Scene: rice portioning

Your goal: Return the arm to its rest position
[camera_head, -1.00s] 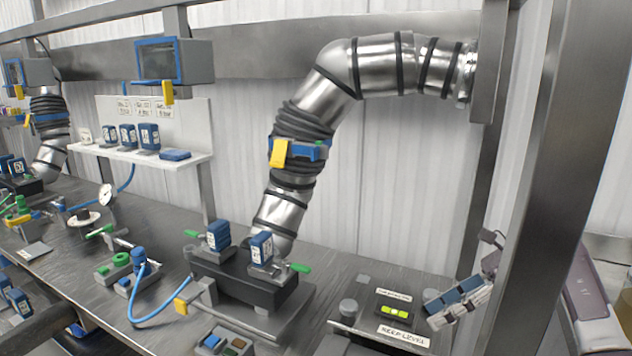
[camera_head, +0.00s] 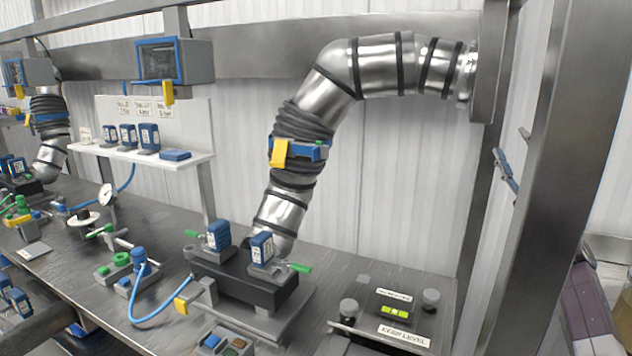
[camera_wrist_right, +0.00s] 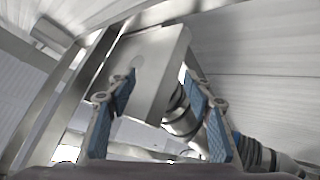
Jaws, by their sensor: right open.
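My right gripper (camera_head: 506,168) shows only as thin blue-padded fingers beside the metal post at the right of the head view. It is raised above the bench, and the rest of it is hidden behind the post. In the right wrist view, the same gripper (camera_wrist_right: 160,82) has its two blue-padded fingers spread apart with nothing between them. Part of my arm (camera_head: 585,310) shows at the lower right of the head view. My left gripper is not in view.
The metal post (camera_head: 550,170) stands close to my right gripper. A silver duct (camera_head: 380,65) bends down to a black fixture (camera_head: 250,290) holding blue packs. A level plate (camera_head: 404,336) lies at the bench's right end (camera_head: 340,268). A shelf (camera_head: 185,163) holds several blue packs.

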